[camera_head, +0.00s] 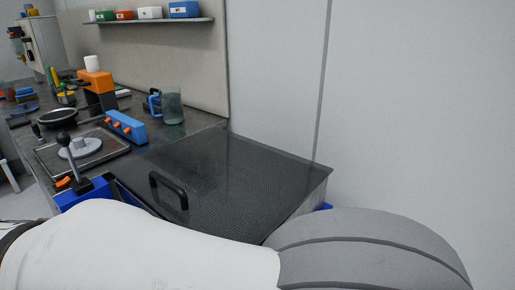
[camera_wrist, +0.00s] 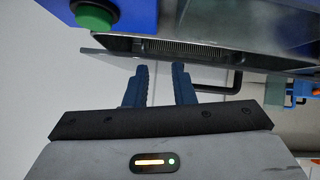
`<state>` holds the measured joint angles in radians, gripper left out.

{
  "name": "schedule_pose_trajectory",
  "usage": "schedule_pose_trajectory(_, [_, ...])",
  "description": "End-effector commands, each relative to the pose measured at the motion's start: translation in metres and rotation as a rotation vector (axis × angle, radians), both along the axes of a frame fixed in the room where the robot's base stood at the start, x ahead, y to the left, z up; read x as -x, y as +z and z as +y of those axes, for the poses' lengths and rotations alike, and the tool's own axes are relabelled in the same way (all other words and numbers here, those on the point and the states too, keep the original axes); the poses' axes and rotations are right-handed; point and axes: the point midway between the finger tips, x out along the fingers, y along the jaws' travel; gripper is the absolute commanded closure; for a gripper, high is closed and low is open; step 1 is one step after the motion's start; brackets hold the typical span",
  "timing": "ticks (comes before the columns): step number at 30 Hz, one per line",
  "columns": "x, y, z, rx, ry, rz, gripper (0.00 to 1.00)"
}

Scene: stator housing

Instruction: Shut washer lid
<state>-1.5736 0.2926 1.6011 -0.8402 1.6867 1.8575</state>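The washer's lid (camera_head: 235,175) is a dark, finely perforated panel with a black bar handle (camera_head: 169,190) near its front left edge. In the wrist view, the handle (camera_wrist: 222,86) is right of my fingers, and the lid's pale edge (camera_wrist: 105,56) runs just beyond the fingertips. A dark ribbed strip shows between this edge and the blue washer body (camera_wrist: 210,14), which bears a green button (camera_wrist: 95,15). I cannot tell exactly how far the lid is raised. My gripper (camera_wrist: 160,69) has its two blue fingers apart, nothing between them. My arm hides it in the head view.
A shelf (camera_head: 150,21) with small boxes is above. A pale wall (camera_head: 420,110) closes the right side.

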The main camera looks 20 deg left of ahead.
Motion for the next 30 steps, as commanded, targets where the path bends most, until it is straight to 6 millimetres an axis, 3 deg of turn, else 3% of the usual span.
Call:
schedule_pose_trajectory(1, [-0.009,0.02,0.002,0.05,0.031,0.062,0.73])
schedule_pose_trajectory(5, [-0.03,0.031,0.009,0.187,0.165,0.26,0.64])
schedule_pose_trajectory(15, [-0.082,0.06,0.026,0.38,0.608,0.697,0.64])
schedule_pose_trajectory(24, [-0.13,0.092,0.039,0.404,1.035,0.881,0.64])
schedule_pose_trajectory(30, [-0.148,0.099,0.043,0.401,1.192,0.895,0.64])
